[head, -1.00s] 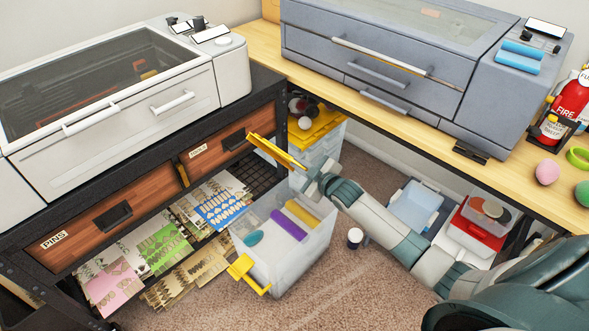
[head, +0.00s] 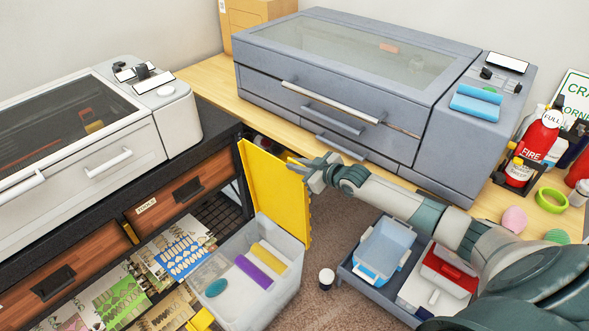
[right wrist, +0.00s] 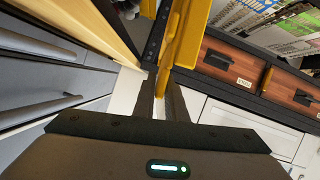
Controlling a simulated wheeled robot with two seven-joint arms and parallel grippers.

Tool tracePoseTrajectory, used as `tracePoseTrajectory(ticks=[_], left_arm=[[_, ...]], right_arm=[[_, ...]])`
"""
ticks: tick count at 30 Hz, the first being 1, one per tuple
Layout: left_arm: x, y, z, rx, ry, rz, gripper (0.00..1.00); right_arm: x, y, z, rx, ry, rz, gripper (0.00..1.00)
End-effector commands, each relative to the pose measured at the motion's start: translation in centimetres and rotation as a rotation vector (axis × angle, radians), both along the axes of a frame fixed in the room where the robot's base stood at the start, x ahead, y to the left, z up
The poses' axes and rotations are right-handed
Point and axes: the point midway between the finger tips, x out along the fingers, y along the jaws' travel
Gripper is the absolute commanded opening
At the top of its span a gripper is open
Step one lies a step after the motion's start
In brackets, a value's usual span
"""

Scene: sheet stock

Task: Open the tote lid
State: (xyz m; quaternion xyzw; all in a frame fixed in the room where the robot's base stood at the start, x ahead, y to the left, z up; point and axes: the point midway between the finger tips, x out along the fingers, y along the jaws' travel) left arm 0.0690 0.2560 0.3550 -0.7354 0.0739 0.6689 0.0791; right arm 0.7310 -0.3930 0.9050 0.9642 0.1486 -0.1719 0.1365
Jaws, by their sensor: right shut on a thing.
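The tote (head: 257,297) is a clear, whitish bin on the floor. A purple roll (head: 253,272), a yellow roll (head: 269,252) and a teal item (head: 216,287) show inside it. One yellow lid flap (head: 272,190) stands steeply upright at the tote's far side. A second yellow flap (head: 201,319) hangs outside the near side, partly cut off. My right gripper (head: 309,172) is shut on the upright flap near its upper right edge. In the right wrist view, the yellow flap (right wrist: 185,40) runs up from between the fingers (right wrist: 167,100). My left gripper is out of view.
A black bench with wooden drawers (head: 182,196) stands close on the left. A wooden table (head: 218,91) carrying a grey machine (head: 352,70) is behind. A blue bin (head: 383,250) and a small jar (head: 326,278) are right of the tote.

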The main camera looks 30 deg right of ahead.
Motion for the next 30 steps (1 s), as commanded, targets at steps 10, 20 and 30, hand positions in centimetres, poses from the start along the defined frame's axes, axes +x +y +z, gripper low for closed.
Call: tracePoseTrajectory(ticks=[10,20,30], left_arm=[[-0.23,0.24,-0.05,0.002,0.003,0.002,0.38],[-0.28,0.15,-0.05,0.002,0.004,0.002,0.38],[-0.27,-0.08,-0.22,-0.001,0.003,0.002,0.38]], right_arm=[[0.06,-0.44,-0.03,-0.01,0.0,-0.001,0.0],[0.04,-0.31,-0.03,-0.006,0.001,-0.001,0.27],[-0.67,-0.38,0.1,-0.003,0.001,-0.001,0.27]])
